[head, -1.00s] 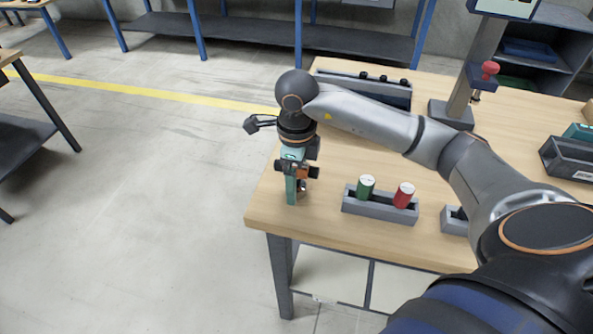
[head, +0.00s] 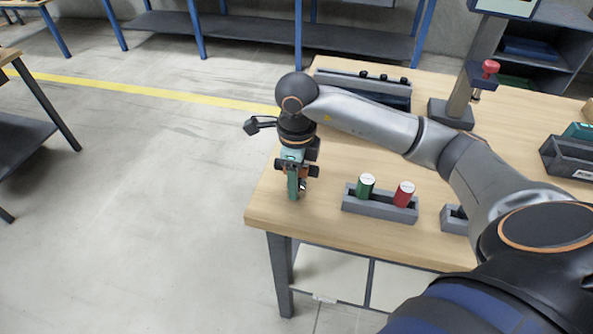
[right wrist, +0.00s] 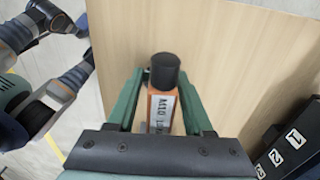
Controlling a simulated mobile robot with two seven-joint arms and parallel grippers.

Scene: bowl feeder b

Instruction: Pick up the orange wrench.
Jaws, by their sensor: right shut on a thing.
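The orange wrench (right wrist: 160,112) shows in the right wrist view as an orange body with a black round end and a white label reading "M10". It sits between the green fingers of my right gripper (right wrist: 163,92), which is shut on it. In the head view, my right gripper (head: 297,190) points down over the table's near left corner. Only a small orange bit of the wrench shows there, mostly hidden by the gripper. I cannot tell whether the wrench still touches the table.
The wooden table (head: 270,212) ends close left of and in front of the gripper. A grey holder (head: 379,206) with a green can (head: 366,187) and a red can (head: 403,195) stands to the right. A dark tray (head: 390,91) lies behind my arm. A post (head: 473,70) stands at the back.

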